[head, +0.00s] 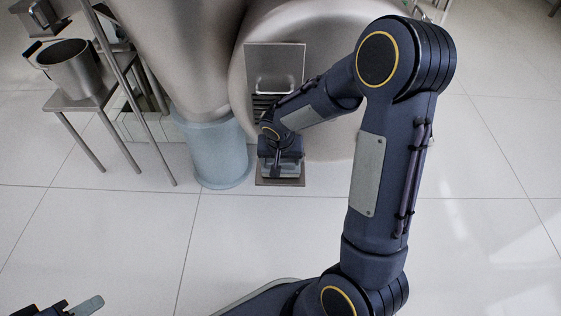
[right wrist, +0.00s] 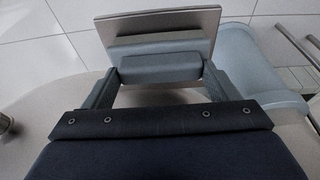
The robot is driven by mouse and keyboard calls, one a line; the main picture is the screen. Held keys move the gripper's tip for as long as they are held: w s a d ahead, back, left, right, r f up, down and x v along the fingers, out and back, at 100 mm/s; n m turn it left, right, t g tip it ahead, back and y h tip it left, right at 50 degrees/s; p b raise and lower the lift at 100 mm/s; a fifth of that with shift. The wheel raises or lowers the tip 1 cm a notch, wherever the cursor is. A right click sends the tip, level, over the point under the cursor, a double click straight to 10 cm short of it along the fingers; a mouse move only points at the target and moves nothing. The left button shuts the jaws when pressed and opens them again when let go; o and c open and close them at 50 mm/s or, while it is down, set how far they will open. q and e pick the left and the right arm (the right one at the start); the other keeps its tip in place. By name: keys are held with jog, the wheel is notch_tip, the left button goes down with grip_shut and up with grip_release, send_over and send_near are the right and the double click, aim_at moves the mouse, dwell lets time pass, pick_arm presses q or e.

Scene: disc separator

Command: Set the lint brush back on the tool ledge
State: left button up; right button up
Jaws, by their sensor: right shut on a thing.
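My right gripper (head: 281,172) is low in front of the steel machine, at the small tool ledge (head: 281,182). In the right wrist view its two fingers (right wrist: 160,75) are shut on a grey block, which I take as the lint brush (right wrist: 160,68). The ledge's flat plate (right wrist: 160,24) shows just beyond the brush. I cannot tell whether the brush touches the plate. In the head view the gripper mostly hides the brush. My left gripper (head: 72,307) is only partly in view at the bottom left corner, clear of these things.
The steel machine body (head: 205,60) has a square panel (head: 275,58) above the ledge. A pale blue cylinder (head: 211,150) stands left of the ledge. A steel bucket (head: 72,68) stands on a stand farther left. The tiled floor (head: 110,235) in front is clear.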

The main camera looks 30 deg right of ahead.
jog(key=shift+f, duration=0.1)
jog(key=shift+f, duration=0.1)
jog(key=o, duration=1.5)
